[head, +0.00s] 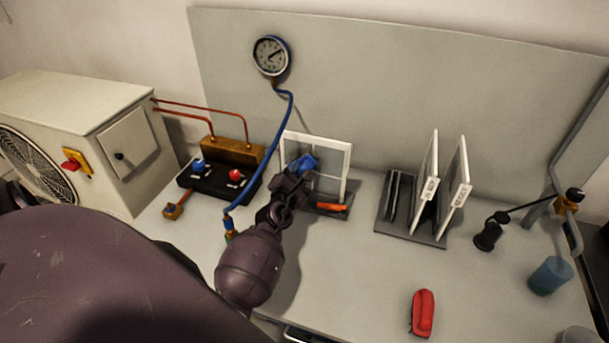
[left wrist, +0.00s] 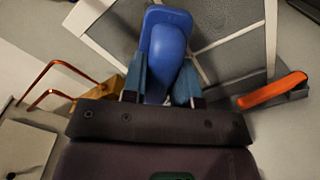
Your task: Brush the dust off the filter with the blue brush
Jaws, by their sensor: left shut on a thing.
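The filter (head: 345,150) is a white-framed panel standing upright on a dark base on the bench. It also shows behind the brush in the left wrist view (left wrist: 271,40). My left gripper (head: 298,175) is shut on the blue brush (head: 303,162), right in front of the filter. In the left wrist view the blue brush (left wrist: 168,50) sits between the two fingers and overlaps the filter's face. I cannot tell whether the brush touches the filter. Its bristles are hidden, and I see no dust clearly. My right gripper is not in view.
An orange-handled clamp (head: 331,208) lies at the filter's base. A valve block (head: 222,180) and blue hose (head: 265,160) are left. A rack (head: 412,236) with two white panels, a red tool (head: 422,313) and a blue cup (head: 550,275) are right. The front middle is clear.

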